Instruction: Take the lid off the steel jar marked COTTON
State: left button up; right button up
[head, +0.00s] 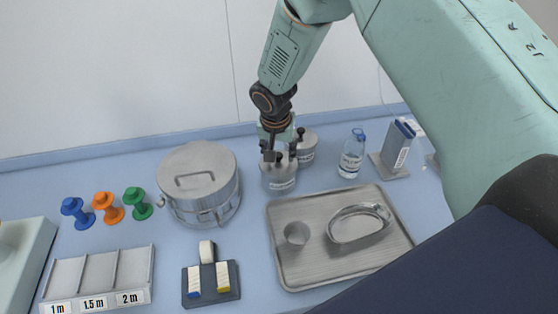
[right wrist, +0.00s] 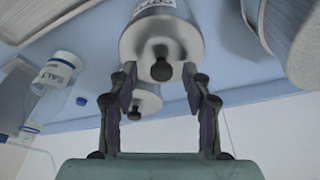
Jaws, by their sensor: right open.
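A steel jar (head: 279,178) with a label stands on the blue counter behind the steel tray. In the right wrist view this jar (right wrist: 160,30) appears upside down, its label partly cut off at the top edge. Its lid (right wrist: 148,60) is on and has a black knob (right wrist: 161,71). My right gripper (head: 281,153) comes down from above over this jar. In the right wrist view its open fingers (right wrist: 160,78) stand either side of the knob, with nothing gripped. A second steel jar (head: 307,148) with a black knob stands close behind. My left gripper is not in view.
A steel tray (head: 290,273) with a cup and a kidney dish lies in front. A saline bottle (head: 351,155) and an upright holder (head: 396,148) stand right. A large steel drum (head: 198,178) stands left. Coloured spools and a labelled sorter (head: 97,280) lie farther left. The wall is behind.

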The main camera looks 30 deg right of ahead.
aim_at(278, 156)
jog(key=shift+s+a+r, duration=0.1)
jog(key=shift+a, duration=0.1)
jog(key=shift+c, duration=0.5)
jog(key=shift+w+d+f, duration=0.15)
jog(key=shift+w+f, duration=0.05)
jog(key=shift+w, duration=0.05)
jog(key=c, duration=0.5)
jog(key=shift+c, duration=1.4)
jog(key=shift+s+r, duration=0.15)
jog(key=shift+s, duration=0.05)
grip_shut()
jog(key=shift+w, duration=0.15)
notch_tip(278, 156, up, 10)
jog(key=shift+b, duration=0.45)
